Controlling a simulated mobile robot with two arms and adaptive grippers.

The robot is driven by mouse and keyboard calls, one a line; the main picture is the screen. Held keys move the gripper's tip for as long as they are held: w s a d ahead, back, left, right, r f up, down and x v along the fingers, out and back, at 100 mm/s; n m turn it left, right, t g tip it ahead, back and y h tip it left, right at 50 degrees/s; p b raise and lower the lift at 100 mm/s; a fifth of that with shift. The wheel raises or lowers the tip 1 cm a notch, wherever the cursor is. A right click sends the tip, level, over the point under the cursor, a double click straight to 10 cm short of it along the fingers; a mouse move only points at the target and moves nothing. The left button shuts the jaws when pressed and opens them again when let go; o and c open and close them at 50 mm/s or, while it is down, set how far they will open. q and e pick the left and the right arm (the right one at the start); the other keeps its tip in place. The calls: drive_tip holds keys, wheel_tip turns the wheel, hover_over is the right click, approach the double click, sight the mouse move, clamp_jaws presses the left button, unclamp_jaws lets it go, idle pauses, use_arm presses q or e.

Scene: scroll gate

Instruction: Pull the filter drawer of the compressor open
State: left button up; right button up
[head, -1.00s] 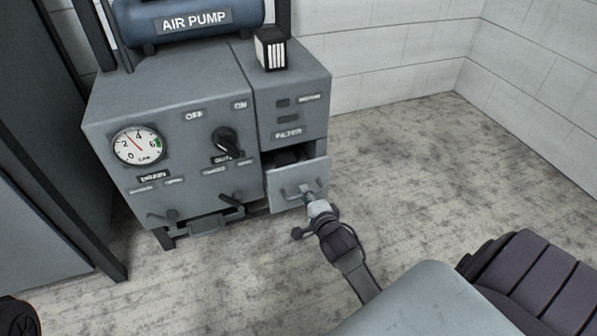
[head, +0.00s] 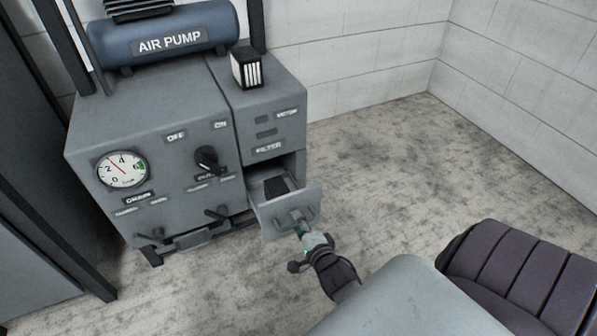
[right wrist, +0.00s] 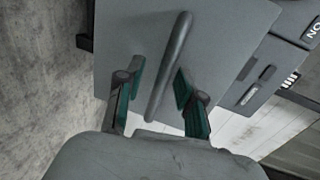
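The filter drawer (head: 272,219) sticks well out of the compressor cabinet (head: 150,110), below the FILTER label. A dark block (head: 275,186) shows inside it. Its bar handle (right wrist: 168,68) is on the front panel and also shows in the head view (head: 291,217). My right gripper (head: 301,232) is at the handle. In the right wrist view its two green-padded fingers (right wrist: 160,88) stand apart, one on each side of the bar. A gap shows between the bar and the left finger; contact on the right side is unclear. My left gripper is not in view.
A gauge (head: 121,169), a black knob (head: 207,160) and small levers are on the cabinet front, left of the drawer.

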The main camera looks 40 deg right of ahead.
drive_tip(key=v, duration=1.2)
drive_tip(key=shift+r, duration=0.1)
